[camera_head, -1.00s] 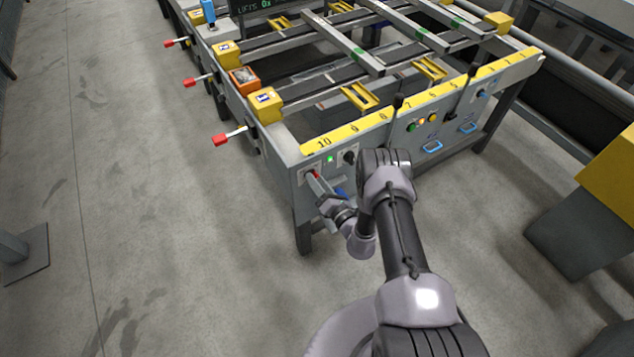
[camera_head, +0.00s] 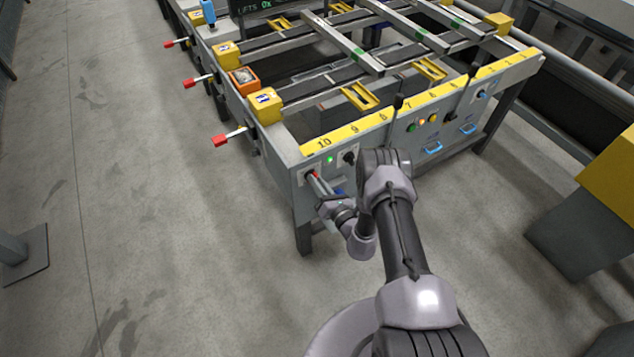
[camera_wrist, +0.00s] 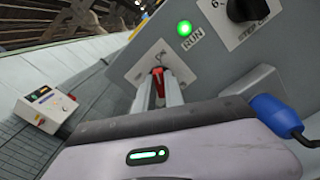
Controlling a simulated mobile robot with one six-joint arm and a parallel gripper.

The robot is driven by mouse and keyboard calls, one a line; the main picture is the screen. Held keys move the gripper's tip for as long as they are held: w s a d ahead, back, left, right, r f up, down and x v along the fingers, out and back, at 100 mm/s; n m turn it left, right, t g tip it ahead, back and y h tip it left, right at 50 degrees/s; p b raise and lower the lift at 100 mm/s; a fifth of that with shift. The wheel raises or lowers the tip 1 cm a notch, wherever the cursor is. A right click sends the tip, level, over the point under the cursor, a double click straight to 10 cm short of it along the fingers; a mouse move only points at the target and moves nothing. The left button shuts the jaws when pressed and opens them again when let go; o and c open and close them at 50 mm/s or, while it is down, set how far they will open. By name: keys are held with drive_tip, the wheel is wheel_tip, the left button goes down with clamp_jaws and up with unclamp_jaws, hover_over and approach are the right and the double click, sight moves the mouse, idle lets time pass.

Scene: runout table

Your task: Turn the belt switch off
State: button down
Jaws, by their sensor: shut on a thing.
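The belt switch is a red lever (camera_wrist: 158,84) on a pale plate with an ON marking, at the left end of the grey front panel. In the head view its plate (camera_head: 311,172) is partly covered by my gripper (camera_head: 315,183). In the wrist view the two fingers of my gripper (camera_wrist: 160,93) stand on either side of the red lever and are shut on it. The green RUN lamp (camera_wrist: 184,28) beside the switch is lit; it also shows in the head view (camera_head: 330,159). The lever's exact position is partly hidden by the fingers.
A black knob (camera_head: 349,158) sits right of the lamp. A blue plug with a cable (camera_wrist: 275,115) is close to my gripper's right side. Red-tipped levers (camera_head: 222,140) stick out along the table's left side. The floor at left is open.

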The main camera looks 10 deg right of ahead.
drive_tip(key=shift+s+a+n, duration=0.1)
drive_tip(key=shift+a+n, duration=0.05)
drive_tip(key=shift+n, duration=3.65)
drive_tip(key=shift+a+n, duration=0.1)
drive_tip(key=shift+n, duration=3.7)
drive_tip(key=shift+f, duration=0.1)
drive_tip(key=c, duration=1.4)
unclamp_jaws()
drive_tip(key=shift+c, duration=0.2)
